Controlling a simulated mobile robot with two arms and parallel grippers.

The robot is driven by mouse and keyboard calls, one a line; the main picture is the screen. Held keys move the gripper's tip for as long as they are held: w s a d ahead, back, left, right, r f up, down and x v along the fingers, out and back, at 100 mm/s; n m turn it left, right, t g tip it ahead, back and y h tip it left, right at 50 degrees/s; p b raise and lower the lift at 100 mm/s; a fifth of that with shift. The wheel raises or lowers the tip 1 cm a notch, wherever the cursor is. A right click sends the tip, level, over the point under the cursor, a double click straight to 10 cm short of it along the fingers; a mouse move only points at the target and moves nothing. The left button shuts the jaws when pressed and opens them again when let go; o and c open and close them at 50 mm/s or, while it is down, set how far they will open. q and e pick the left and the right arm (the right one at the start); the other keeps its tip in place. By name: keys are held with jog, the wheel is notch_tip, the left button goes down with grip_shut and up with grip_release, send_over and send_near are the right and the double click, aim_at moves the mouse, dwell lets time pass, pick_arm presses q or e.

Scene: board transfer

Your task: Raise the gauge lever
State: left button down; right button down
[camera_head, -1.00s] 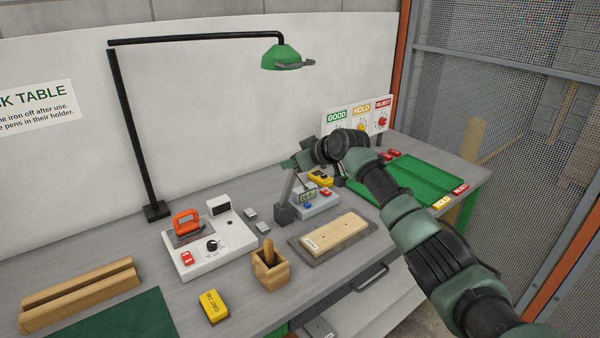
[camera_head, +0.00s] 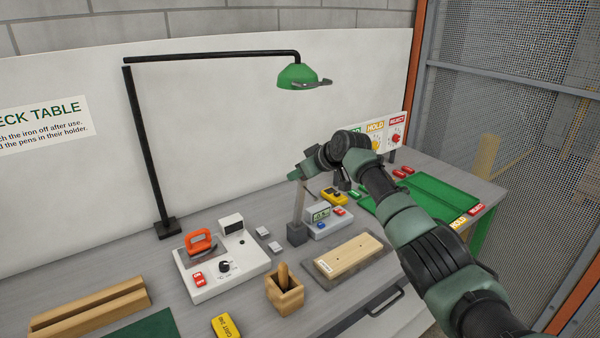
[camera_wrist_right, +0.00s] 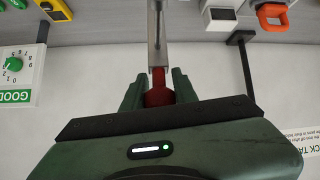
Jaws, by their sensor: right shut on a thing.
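My right gripper (camera_head: 297,175) is at the lever's top. In the right wrist view, its green fingers (camera_wrist_right: 158,88) are shut on the red grip (camera_wrist_right: 158,92) of the lever, whose grey bar (camera_wrist_right: 157,35) runs away from it. The gripper and wrist hide the grip in the head view. My left gripper is not in view.
A wooden board (camera_head: 352,256) lies on a grey plate in front of the gauge. A green tray (camera_head: 440,197) is right. A lamp (camera_head: 297,77) hangs above.

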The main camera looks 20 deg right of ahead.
jog(key=shift+s+a+f+g, duration=0.1)
jog(key=shift+s+f+g, duration=0.15)
jog(key=shift+f, duration=0.4)
jog(key=c, duration=1.1)
grip_release()
jog(key=shift+w, duration=0.1)
jog(key=shift+w+a, duration=0.1)
jog(key=shift+w, duration=0.2)
jog(key=shift+s+r, duration=0.2)
jog(key=shift+r, duration=0.2)
jog(key=b+v, duration=0.2)
jog(key=v, duration=0.5)
jog(key=shift+f, duration=0.15)
